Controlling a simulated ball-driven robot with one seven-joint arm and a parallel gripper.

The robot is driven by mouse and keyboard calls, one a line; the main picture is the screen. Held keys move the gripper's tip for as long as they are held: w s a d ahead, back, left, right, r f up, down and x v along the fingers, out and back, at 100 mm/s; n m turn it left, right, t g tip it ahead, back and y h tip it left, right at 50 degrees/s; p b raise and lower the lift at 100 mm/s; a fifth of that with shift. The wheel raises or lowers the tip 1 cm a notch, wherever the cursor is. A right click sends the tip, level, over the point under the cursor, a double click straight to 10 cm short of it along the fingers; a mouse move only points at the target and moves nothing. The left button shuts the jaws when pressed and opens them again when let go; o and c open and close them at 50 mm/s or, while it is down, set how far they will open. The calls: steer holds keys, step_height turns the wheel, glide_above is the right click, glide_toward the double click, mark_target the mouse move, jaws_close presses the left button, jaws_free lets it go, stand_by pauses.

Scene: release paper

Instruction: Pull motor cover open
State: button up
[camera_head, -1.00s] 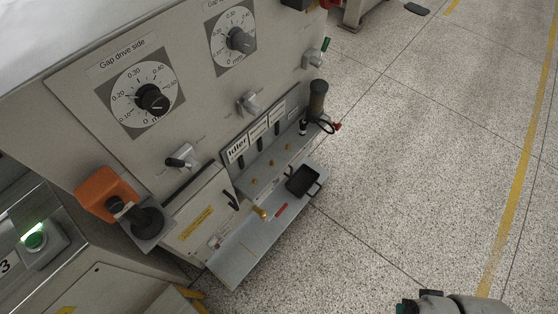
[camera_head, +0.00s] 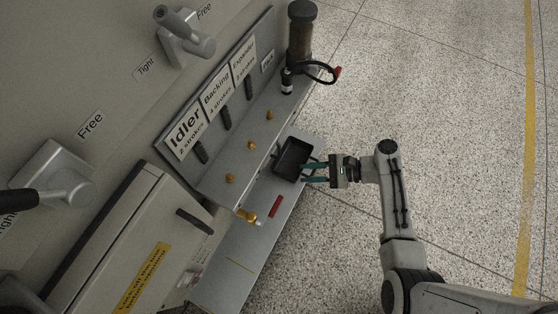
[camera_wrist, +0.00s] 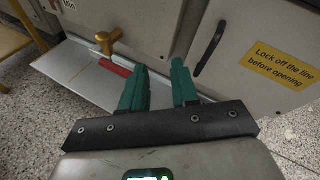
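The motor cover (camera_head: 98,262) is a pale box-like panel at the lower left, with a yellow "Lock off the line before opening" label and a black bar handle (camera_head: 194,221). It appears closed. In the wrist view the cover (camera_wrist: 267,35) fills the upper right, and its handle (camera_wrist: 209,47) stands upright just beyond my right fingertip. My gripper (camera_head: 307,171) has two teal fingers, apart and with nothing between them. In the head view it is well to the right of the handle. In the wrist view the open gripper (camera_wrist: 163,68) points toward the panels, left of the handle.
A grey shelf (camera_head: 217,284) juts out below the cover, with a black tray (camera_head: 293,159) and a red strip (camera_head: 275,206). A dark cylinder (camera_head: 301,35) stands farther back. Speckled floor (camera_head: 450,110) at right is clear.

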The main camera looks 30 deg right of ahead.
mark_target(279, 157)
steer(key=w+d+f+m+t+b, duration=0.3)
steer(key=w+m+t+b, duration=0.1)
steer(key=m, duration=0.1)
steer(key=shift+m+t+y, duration=0.3)
steer(key=shift+m, duration=0.3)
steer(key=shift+w+d+b+x, duration=0.15)
steer(key=shift+b+x, duration=0.4)
steer(key=shift+x, duration=1.25)
steer(key=shift+w+d+b+x, duration=0.15)
steer(key=shift+b+x, duration=0.4)
steer(key=shift+x, duration=1.2)
steer(key=shift+w+d+b+x, duration=0.1)
steer(key=shift+b+x, duration=0.45)
steer(key=shift+x, duration=1.25)
jaws_close()
steer(key=shift+f, duration=0.1)
